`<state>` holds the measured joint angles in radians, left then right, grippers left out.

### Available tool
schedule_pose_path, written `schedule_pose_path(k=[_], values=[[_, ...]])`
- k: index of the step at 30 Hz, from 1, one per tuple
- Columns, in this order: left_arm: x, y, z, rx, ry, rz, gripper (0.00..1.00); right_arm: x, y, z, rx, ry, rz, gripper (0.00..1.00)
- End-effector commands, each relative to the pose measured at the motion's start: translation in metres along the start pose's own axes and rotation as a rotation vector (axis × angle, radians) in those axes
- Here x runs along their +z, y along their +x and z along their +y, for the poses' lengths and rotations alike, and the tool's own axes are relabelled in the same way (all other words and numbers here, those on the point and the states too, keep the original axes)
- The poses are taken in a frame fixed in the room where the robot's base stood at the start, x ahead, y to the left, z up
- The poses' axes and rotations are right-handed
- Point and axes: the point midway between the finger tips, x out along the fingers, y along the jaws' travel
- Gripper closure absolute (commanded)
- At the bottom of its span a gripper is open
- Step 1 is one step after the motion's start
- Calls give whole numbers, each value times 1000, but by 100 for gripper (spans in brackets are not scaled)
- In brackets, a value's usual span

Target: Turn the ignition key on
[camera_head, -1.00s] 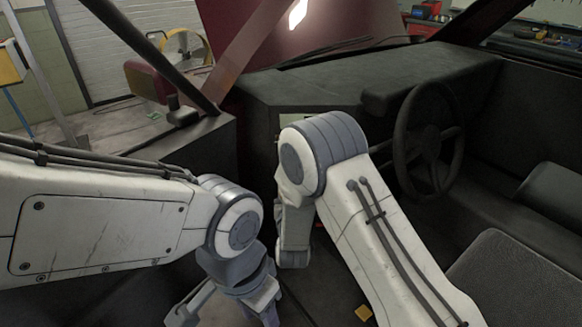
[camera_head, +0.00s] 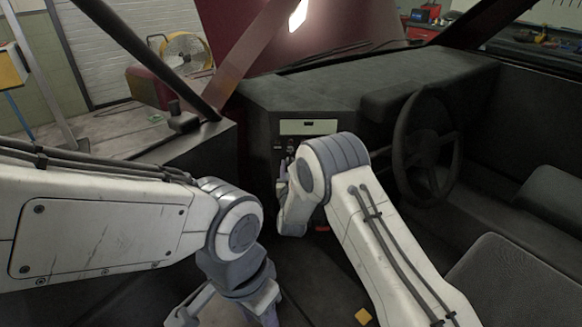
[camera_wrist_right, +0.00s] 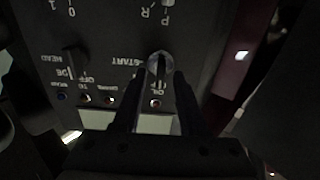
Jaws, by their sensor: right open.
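In the head view my right gripper (camera_head: 282,168) is at the dashboard's centre panel, mostly hidden behind my wrist. My left gripper (camera_head: 224,306) is low in the head view, fingers apart and empty, cut off by the bottom edge.
A headlight knob (camera_wrist_right: 74,58) and several small indicator lights share the panel. The pale slot plate (camera_head: 308,127) is above it on the dashboard (camera_head: 300,92). The steering wheel (camera_head: 398,140) stands right of my right arm, and the seat (camera_head: 520,275) is at lower right.

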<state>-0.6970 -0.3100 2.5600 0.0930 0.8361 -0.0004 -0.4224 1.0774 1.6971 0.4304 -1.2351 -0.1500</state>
Motion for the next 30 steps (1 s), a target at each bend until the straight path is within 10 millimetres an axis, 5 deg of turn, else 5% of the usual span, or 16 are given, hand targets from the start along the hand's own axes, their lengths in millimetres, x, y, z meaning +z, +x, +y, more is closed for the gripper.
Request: schedule_pose_path(k=[4, 7, 20, 30], values=[[0, 0, 0, 0, 0, 0, 50, 0, 0, 0, 0, 0, 0, 62], [0, 0, 0, 0, 0, 0, 50, 0, 0, 0, 0, 0, 0, 100], [0, 7, 0, 0, 0, 0, 50, 2, 0, 0, 0, 42, 0, 100], [2, 38, -3, 0, 0, 0, 50, 5, 0, 2, 0, 267, 2, 100]])
